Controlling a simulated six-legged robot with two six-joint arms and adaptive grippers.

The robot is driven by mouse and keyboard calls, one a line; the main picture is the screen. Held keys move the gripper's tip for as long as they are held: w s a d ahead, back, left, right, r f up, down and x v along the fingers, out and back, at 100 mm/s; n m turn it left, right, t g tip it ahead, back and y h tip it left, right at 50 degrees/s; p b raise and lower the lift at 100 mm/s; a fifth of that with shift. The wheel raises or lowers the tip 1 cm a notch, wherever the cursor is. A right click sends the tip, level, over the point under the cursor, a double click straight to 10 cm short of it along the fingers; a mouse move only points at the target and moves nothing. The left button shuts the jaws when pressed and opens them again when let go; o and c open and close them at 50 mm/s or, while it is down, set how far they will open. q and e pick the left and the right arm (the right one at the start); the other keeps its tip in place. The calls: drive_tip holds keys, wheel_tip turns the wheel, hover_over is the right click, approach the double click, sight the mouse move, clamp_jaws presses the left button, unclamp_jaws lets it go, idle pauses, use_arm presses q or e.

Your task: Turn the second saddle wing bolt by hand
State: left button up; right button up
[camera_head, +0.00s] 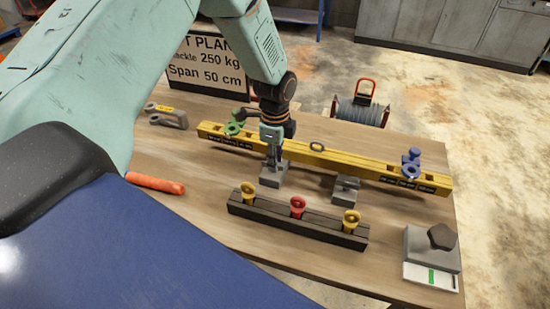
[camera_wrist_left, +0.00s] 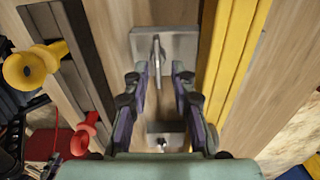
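My left gripper (camera_head: 271,152) points down over the left grey saddle (camera_head: 273,178), at the near side of the yellow beam (camera_head: 325,156). In the left wrist view this gripper (camera_wrist_left: 158,77) is open. Its fingers stand on either side of a thin grey wing bolt (camera_wrist_left: 157,55) on the left saddle (camera_wrist_left: 180,44), seen edge-on, with gaps showing on both sides. The right grey saddle (camera_head: 345,190) stands by the beam; it also shows low between the fingers in the wrist view (camera_wrist_left: 165,137). I cannot tell which saddle counts as second. My right gripper is not in view.
A black rack (camera_head: 275,222) with yellow and red eye bolts lies nearer. Green (camera_head: 233,127) and blue (camera_head: 411,163) shackles are at the beam's ends. A grey device (camera_head: 432,254) stands at the table's right corner. An orange-red rod (camera_head: 155,183) lies at left.

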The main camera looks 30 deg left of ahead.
use_arm(q)
drive_tip(key=shift+f, duration=0.1)
wheel_tip(320, 180, up, 12)
idle(0.7)
drive_tip(key=shift+s, duration=0.1)
idle(0.4)
